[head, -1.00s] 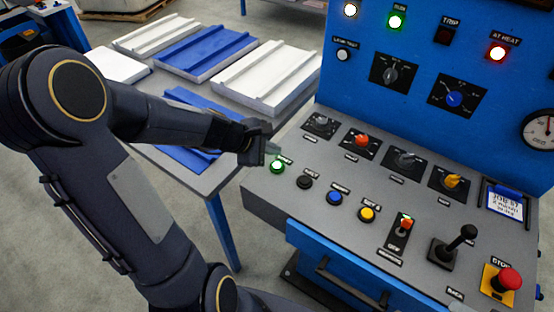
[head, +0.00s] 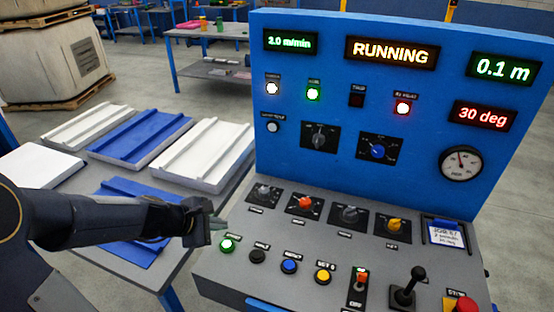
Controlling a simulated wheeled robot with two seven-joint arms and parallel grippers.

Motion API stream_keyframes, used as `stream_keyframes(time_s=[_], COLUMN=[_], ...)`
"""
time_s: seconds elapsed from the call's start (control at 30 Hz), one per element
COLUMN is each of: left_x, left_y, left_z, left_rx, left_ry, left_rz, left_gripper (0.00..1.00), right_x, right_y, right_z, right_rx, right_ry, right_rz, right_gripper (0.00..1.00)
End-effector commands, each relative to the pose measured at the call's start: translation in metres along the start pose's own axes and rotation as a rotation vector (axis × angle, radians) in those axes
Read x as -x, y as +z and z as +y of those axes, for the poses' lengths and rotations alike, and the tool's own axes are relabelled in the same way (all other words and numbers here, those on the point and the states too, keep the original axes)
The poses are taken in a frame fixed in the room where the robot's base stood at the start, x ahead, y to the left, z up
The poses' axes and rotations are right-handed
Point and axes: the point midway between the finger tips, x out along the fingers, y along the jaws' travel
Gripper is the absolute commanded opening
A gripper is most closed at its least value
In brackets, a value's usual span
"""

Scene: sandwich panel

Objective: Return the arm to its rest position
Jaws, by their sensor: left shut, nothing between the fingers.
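My left arm comes in from the left, and its gripper (head: 216,222) is shut and empty. The gripper hangs at the left edge of the blue and grey control panel (head: 330,270), just above and left of the lit green button (head: 227,245). I cannot tell whether it touches anything. The upper display (head: 392,52) reads RUNNING. Other displays read 2.0 m/min (head: 290,42), 0.1 m (head: 504,68) and 30 deg (head: 482,115). My right gripper is not in view.
A grey table (head: 185,255) left of the panel bears white panels (head: 205,155) and blue panels (head: 140,137). The panel has knobs, a black lever (head: 408,287) and a red stop button (head: 465,304). Wrapped crates (head: 50,65) stand at the back left.

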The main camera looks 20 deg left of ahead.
Motion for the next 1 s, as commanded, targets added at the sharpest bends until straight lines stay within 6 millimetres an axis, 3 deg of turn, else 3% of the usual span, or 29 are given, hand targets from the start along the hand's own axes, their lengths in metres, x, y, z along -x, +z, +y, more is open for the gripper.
stream_keyframes(time_s=[0.13, 0.27, 0.4, 0.47, 0.6, 0.7, 1.0], left_x=[0.013, 0.053, 0.108, 0.128, 0.161, 0.173, 0.179], left_y=[0.016, 0.061, 0.105, 0.114, 0.115, 0.11, 0.104], left_z=[-0.001, -0.015, -0.056, -0.076, -0.114, -0.131, -0.14], left_rx=[-0.089, -0.4, -0.88, -1.072, -1.429, -1.585, -1.674], left_ry=[-0.003, -0.026, -0.076, -0.103, -0.163, -0.199, -0.224], left_rz=[-0.017, -0.068, -0.113, -0.119, -0.103, -0.085, -0.069], left_gripper=[0.0, 0.0, 0.0, 0.0, 0.0, 0.0, 0.0], right_x=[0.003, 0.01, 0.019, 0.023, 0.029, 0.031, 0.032], right_y=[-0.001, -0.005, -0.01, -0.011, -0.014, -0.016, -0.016], right_z=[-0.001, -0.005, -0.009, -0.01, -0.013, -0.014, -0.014], right_rx=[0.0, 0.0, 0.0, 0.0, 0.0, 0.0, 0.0], right_ry=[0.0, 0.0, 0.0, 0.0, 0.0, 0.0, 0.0], right_rz=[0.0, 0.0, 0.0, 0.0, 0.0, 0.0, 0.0], right_gripper=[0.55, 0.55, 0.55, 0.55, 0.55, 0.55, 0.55])
